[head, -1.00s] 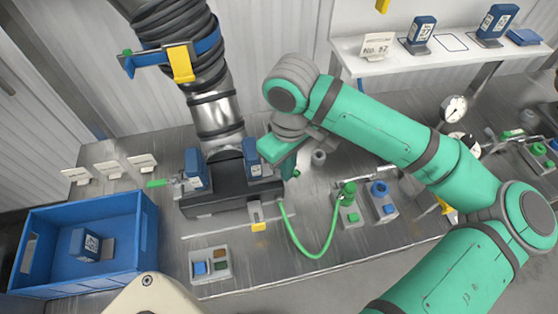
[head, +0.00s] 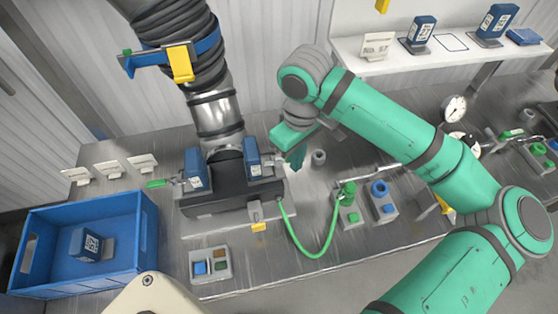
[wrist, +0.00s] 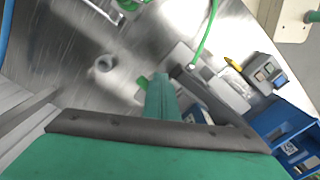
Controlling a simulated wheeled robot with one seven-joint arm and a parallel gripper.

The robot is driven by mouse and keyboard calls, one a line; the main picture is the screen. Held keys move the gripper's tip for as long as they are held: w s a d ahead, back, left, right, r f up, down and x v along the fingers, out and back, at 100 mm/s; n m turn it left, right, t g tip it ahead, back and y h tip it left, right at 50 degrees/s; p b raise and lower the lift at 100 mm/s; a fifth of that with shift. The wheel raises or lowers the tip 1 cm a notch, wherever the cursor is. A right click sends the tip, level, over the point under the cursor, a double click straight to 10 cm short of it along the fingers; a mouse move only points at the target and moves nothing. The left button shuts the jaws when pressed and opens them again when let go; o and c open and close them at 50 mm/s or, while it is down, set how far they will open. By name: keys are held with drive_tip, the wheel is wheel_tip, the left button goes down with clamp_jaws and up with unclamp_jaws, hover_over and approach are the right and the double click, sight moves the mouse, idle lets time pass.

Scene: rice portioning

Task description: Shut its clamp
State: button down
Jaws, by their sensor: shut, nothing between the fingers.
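A dark fixture (head: 232,194) stands on the bench under the ribbed duct, with a blue cartridge (head: 195,168) at its left and another blue cartridge (head: 252,158) at its right. A clamp with a green handle (head: 158,183) sticks out at the fixture's left end. At the right end, small metal clamp parts (head: 279,159) show beside my gripper, partly hidden, so their position cannot be told. My gripper (head: 297,161) is shut and empty, just right of the right cartridge and apart from it. In the wrist view its teal fingers (wrist: 162,98) hang over the bench beside the grey fixture.
A blue crate (head: 140,235) with a cartridge inside stands at the left. A button box (head: 210,264) is in front. A green hose (head: 310,256) loops to a green valve block (head: 348,205) on the right. A small grey cylinder (head: 319,157) stands right of my gripper.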

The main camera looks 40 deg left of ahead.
wheel_tip(320, 180, up, 7)
drive_tip(key=d, duration=0.1)
idle(0.7)
idle(0.5)
